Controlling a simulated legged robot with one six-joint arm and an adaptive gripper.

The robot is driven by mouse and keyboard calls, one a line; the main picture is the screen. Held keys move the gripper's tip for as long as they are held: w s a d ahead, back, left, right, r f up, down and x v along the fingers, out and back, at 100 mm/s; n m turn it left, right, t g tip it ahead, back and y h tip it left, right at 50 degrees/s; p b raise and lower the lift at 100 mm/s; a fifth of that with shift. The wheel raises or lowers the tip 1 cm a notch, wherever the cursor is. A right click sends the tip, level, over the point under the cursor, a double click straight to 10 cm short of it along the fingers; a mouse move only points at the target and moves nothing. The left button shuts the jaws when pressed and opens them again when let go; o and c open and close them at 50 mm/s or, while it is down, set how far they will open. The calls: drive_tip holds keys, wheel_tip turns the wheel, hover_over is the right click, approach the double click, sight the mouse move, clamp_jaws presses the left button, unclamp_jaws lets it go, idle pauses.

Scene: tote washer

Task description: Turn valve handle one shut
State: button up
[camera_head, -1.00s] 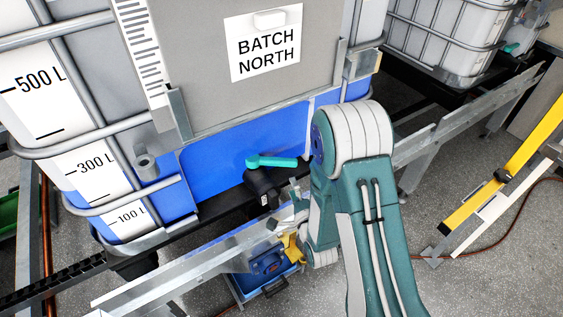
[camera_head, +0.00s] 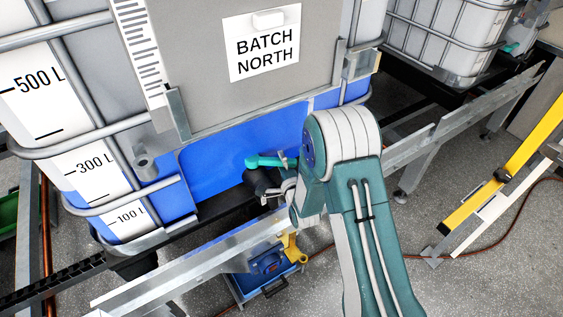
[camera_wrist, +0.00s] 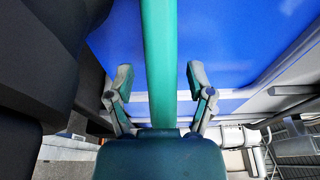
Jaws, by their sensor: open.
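The teal valve handle (camera_head: 264,161) sits on a black valve body (camera_head: 262,182) at the foot of the blue-filled tank marked BATCH NORTH. It points to the right in the head view. In the wrist view the handle (camera_wrist: 160,60) runs up the middle of the picture, between my two fingers. My gripper (camera_wrist: 160,85) is open, with one finger on each side of the handle and a visible gap on both sides. In the head view my gripper (camera_head: 287,172) is at the handle's right end, partly hidden by my arm.
The tank's metal cage (camera_head: 120,205) and grey sign plate (camera_head: 215,75) stand close above the handle. A metal rail (camera_head: 200,255) runs in front. A blue container with a yellow part (camera_head: 292,247) is below. A yellow bar (camera_head: 500,175) stands at the right.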

drive_tip(key=shift+c, duration=0.3)
clamp_jaws()
drive_tip(key=shift+w+a+f+n+g+y, duration=0.1)
drive_tip(key=shift+w+a+n+g+y, duration=0.15)
drive_tip(key=shift+w+n+g+y, duration=0.9)
drive_tip(key=shift+w+a+f+n+g+y, duration=0.1)
drive_tip(key=shift+w+a+n+g+y, duration=0.35)
drive_tip(key=shift+n+g+y, duration=1.1)
drive_tip(key=shift+w+a+f+n+g+y, duration=0.1)
drive_tip(key=shift+w+n+g+y, duration=0.9)
drive_tip(key=shift+y, duration=0.7)
drive_tip(key=shift+r, duration=0.1)
